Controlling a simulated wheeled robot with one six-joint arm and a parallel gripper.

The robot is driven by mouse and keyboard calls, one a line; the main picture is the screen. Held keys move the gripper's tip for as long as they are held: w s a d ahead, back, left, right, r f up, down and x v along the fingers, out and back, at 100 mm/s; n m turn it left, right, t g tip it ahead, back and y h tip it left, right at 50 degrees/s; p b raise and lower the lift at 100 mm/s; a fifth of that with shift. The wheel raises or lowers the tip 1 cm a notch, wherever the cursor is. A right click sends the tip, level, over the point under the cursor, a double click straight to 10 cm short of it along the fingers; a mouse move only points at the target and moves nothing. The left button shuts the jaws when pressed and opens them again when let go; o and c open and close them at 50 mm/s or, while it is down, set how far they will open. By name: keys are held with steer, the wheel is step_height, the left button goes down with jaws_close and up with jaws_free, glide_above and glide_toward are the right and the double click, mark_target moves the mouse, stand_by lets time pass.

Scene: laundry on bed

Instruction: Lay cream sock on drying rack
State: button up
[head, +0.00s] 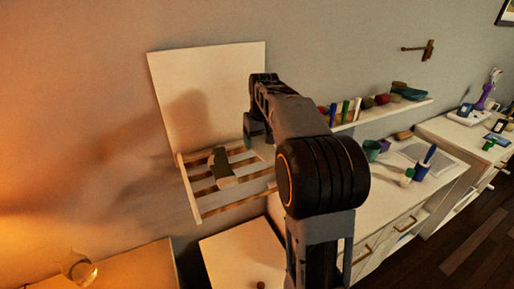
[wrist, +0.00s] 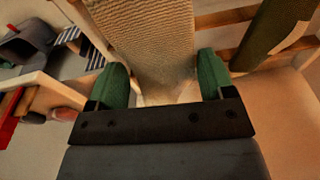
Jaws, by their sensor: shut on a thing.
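The cream sock (wrist: 150,35) is a ribbed, knitted strip in the wrist view. It stretches from between my green fingertips toward the top of the picture. My gripper (wrist: 163,84) is shut on its near end. The drying rack (head: 236,204) is a pale wooden slatted frame against the wall in the head view. Its slats (wrist: 225,17) show beside the sock in the wrist view. The sock is over or on the rack; I cannot tell whether it touches the slats. In the head view my arm hides most of the sock and gripper.
A dark green rolled item with a cream part (head: 221,167) lies on the rack's left, close beside the sock. A pale panel (head: 205,95) stands behind. A shelf of small items (head: 385,113) and a cluttered white dresser (head: 385,195) are to the right.

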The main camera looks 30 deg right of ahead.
mark_target(259, 142)
steer(key=shift+w+a+f, duration=0.1)
steer(key=shift+w+f, duration=0.15)
steer(key=shift+f, duration=0.05)
steer(key=f, duration=0.3)
steer(key=shift+w, duration=0.3)
steer(key=shift+f, duration=0.4)
steer(key=shift+f, duration=0.15)
steer(key=o, duration=0.9)
steer(key=r, duration=0.4)
steer(key=s+r, duration=0.1)
steer(key=r, duration=0.7)
steer(key=shift+s+a+r, duration=0.1)
steer(key=shift+s+a, duration=0.05)
steer(key=shift+s, duration=0.15)
steer(key=s+a+f+t, duration=0.1)
steer(key=s+a+f, duration=0.3)
steer(key=s, duration=0.2)
steer(key=s+a+f+t, duration=0.1)
steer(key=s+a+f, duration=0.3)
steer(key=s, duration=0.3)
steer(key=s+a+f+t, duration=0.1)
steer(key=s+a+f, duration=0.3)
steer(key=s, duration=0.3)
steer(key=shift+s+f+n, duration=0.2)
steer(key=shift+f+n, duration=0.2)
steer(key=shift+f, duration=0.15)
